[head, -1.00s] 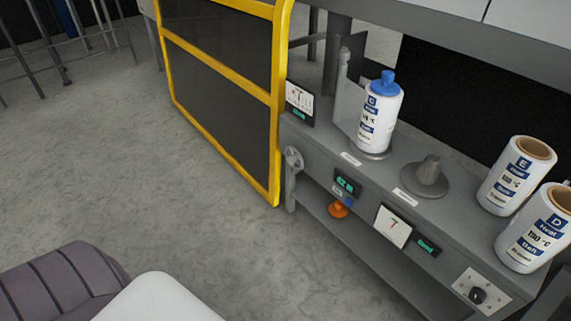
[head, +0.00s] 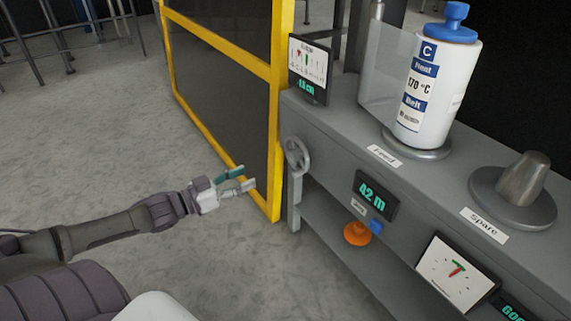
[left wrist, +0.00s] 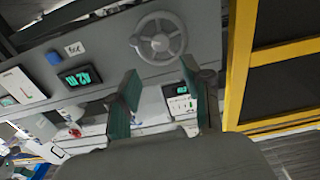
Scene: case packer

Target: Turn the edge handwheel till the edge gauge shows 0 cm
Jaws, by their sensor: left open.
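The grey edge handwheel (head: 297,156) is on the near left end of the grey machine bench, beside the yellow frame. It also shows in the left wrist view (left wrist: 159,43), just beyond my fingertips. The edge gauge (head: 308,70) stands above it, with a dial picture and a green cm reading too small to read surely. The gauge also shows between my fingers in the left wrist view (left wrist: 180,99). My left gripper (head: 240,179) is open and empty, left of the handwheel and apart from it. My right gripper is out of view.
The yellow-framed guard (head: 275,110) stands close behind my left gripper. A display (head: 375,194) reads 42 m, above an orange knob (head: 357,234). A white roll with a blue cap (head: 437,85) and an empty spare holder (head: 520,185) are on the bench.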

